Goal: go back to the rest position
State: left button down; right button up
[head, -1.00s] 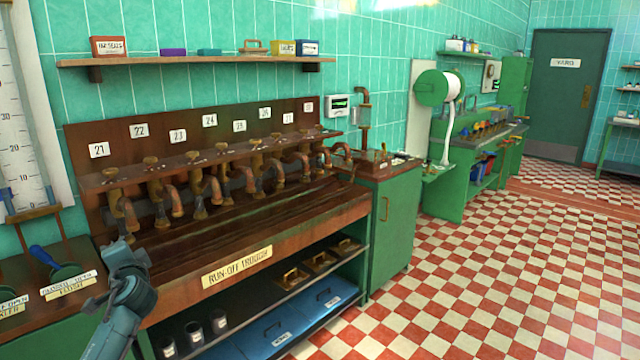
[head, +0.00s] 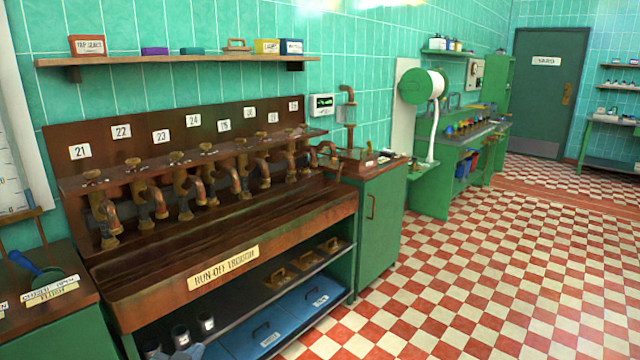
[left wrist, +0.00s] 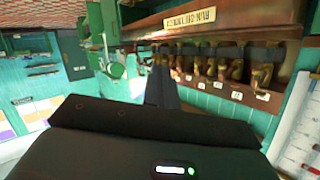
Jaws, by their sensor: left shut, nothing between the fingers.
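My left gripper (left wrist: 161,70) is shut and empty; its two dark fingers lie together in the left wrist view. In the head view only a small blue-grey part of my left arm shows at the bottom edge, in front of the lower shelf. In the left wrist view the scene is upside down, with the row of taps (left wrist: 215,68) beyond the fingers. My right gripper is in neither view.
The run-off trough bench (head: 230,280) carries numbered copper taps along the wall. Black cups (head: 181,337) and blue-lidded bins (head: 320,298) sit on its lower shelf. A green cabinet (head: 380,235) adjoins it. The checkered floor (head: 480,290) at right is clear.

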pick_arm(q)
jog(key=s+d+f+g+h, duration=0.1)
jog(key=s+d+f, duration=0.2)
jog(key=s, duration=0.6)
jog(key=s+d+f+g, duration=0.1)
jog(key=s+d+f, duration=0.2)
jog(key=s, duration=0.5)
jog(key=s+d+f+g+h, duration=0.1)
jog(key=s+d+f+g, duration=0.1)
jog(key=s+d, duration=0.3)
jog(key=s+f, duration=0.1)
jog(key=s, duration=0.3)
jog(key=shift+s+d+n+h, duration=0.15)
jog(key=shift+s+n+h, duration=0.15)
jog(key=shift+s+n, duration=0.1)
jog(key=shift+f, duration=0.1)
